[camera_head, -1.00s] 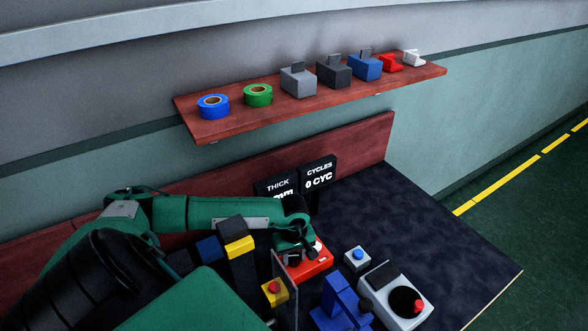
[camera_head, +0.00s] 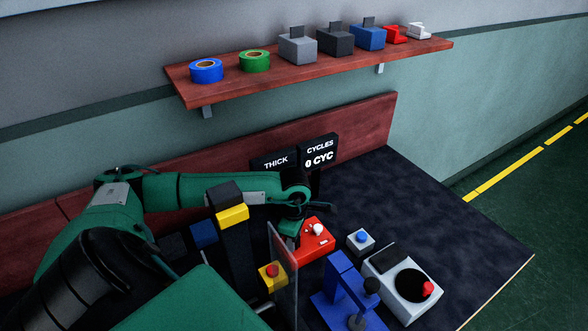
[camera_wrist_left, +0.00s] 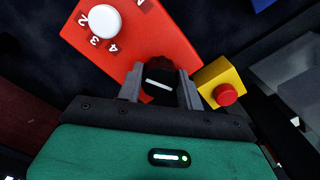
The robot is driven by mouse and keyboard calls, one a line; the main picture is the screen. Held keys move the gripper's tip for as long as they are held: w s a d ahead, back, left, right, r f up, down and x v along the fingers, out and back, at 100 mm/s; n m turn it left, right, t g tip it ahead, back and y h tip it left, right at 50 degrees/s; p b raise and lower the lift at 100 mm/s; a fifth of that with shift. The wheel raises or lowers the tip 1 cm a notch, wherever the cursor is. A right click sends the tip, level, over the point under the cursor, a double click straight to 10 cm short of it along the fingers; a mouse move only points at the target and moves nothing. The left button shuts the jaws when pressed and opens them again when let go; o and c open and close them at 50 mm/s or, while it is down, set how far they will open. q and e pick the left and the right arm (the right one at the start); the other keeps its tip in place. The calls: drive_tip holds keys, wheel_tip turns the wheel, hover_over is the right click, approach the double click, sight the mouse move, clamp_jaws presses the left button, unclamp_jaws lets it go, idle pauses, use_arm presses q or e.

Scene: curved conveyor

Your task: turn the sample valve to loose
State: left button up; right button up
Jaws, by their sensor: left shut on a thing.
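A red box (camera_head: 316,237) stands on the dark bench in the head view, and it also shows in the wrist view (camera_wrist_left: 108,62). It has a white dial (camera_wrist_left: 104,20) with numbers around it. A black knob (camera_wrist_left: 159,75) with a white line sits at the box's near edge in the wrist view; I cannot tell whether it is the sample valve. My left gripper (camera_wrist_left: 160,82) has its fingers on either side of this knob and is shut on it. In the head view the left gripper (camera_head: 290,228) is beside the red box, its fingertips largely hidden. My right gripper is out of view.
A clear upright panel (camera_head: 283,260) and a yellow box with a red button (camera_head: 273,277) stand close to the gripper. A blue press (camera_head: 345,295), a blue-button box (camera_head: 361,240) and a grey turntable unit (camera_head: 402,284) stand to the right. The back right bench is clear.

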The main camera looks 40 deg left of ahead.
use_arm(q)
drive_tip(key=n+b, duration=0.2)
drive_tip(key=n, duration=0.1)
drive_tip(key=shift+w+f+n, duration=0.1)
drive_tip(key=shift+n, duration=0.3)
drive_tip(key=n+b, duration=0.2)
drive_tip(key=n, duration=0.1)
drive_tip(key=shift+a+n, duration=0.1)
drive_tip(key=shift+n, duration=0.2)
drive_tip(key=n+b, duration=0.2)
drive_tip(key=n, duration=0.2)
drive_tip(key=shift+a, duration=0.1)
drive_tip(key=shift+r+n+b, duration=0.2)
drive_tip(key=shift+n+b, duration=0.2)
drive_tip(key=shift+n, duration=0.6)
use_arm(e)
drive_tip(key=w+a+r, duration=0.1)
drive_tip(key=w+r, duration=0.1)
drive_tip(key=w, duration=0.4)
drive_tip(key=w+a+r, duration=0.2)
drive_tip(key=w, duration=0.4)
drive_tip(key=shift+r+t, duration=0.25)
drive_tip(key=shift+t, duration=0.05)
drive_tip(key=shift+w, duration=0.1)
use_arm(q)
drive_tip(key=o, duration=1)
